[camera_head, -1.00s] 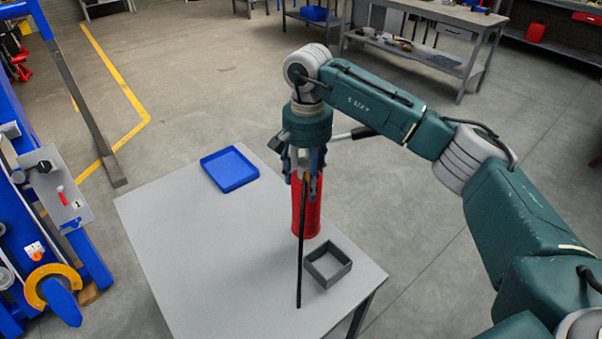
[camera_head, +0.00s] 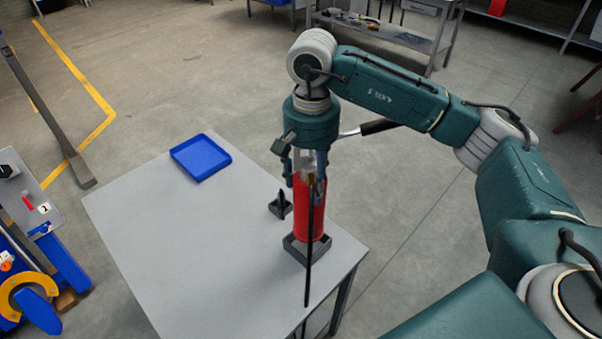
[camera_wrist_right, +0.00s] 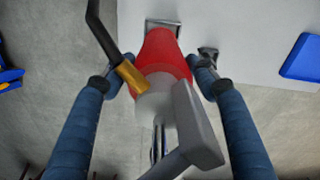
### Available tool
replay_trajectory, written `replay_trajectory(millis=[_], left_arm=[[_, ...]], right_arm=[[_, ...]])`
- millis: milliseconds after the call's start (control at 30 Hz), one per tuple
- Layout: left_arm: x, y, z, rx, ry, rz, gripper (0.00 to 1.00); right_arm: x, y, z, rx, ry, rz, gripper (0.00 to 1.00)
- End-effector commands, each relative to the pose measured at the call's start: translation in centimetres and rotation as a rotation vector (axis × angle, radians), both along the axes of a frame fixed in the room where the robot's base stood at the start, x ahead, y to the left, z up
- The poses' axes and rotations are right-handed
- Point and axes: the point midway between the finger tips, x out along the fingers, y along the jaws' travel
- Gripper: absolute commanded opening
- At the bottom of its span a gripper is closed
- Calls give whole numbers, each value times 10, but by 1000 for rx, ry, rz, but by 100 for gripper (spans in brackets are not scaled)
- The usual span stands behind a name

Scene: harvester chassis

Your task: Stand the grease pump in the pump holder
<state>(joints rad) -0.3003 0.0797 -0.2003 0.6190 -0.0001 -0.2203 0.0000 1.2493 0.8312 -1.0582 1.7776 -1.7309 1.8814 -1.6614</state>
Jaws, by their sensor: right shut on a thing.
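The grease pump (camera_head: 311,213) is a red upright cylinder with a pale head, a thin dark hose hanging down its front and a black-gripped lever (camera_head: 379,127) pointing right. My right gripper (camera_head: 309,178) is shut on its upper part from above. The pump holder (camera_head: 298,248) is a dark grey square frame near the table's front right corner. The pump's lower end overlaps the holder; I cannot tell whether it is inside or just above. In the right wrist view the pump (camera_wrist_right: 163,55) lies between the fingers, with the holder (camera_wrist_right: 163,23) beyond its lower end. My left gripper is not in view.
A small dark stand (camera_head: 281,207) with a black upright piece sits on the grey table (camera_head: 190,240), just left of the pump. A blue tray (camera_head: 201,158) lies at the table's far left. The table's middle is clear. A blue structure (camera_head: 60,262) stands at the left.

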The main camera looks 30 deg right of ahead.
Motion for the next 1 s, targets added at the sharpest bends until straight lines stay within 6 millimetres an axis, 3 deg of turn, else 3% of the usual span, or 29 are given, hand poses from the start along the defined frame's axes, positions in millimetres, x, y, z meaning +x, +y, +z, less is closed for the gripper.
replay_trajectory(millis=[33, 600, 1000], left_arm=[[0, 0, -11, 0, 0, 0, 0], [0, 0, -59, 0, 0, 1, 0], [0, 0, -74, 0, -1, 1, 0]], right_arm=[[2, 1, -10, 3, -6, 0, 0], [3, 1, -64, 3, -6, 0, 0], [3, 1, -82, 3, -7, 0, 0]])
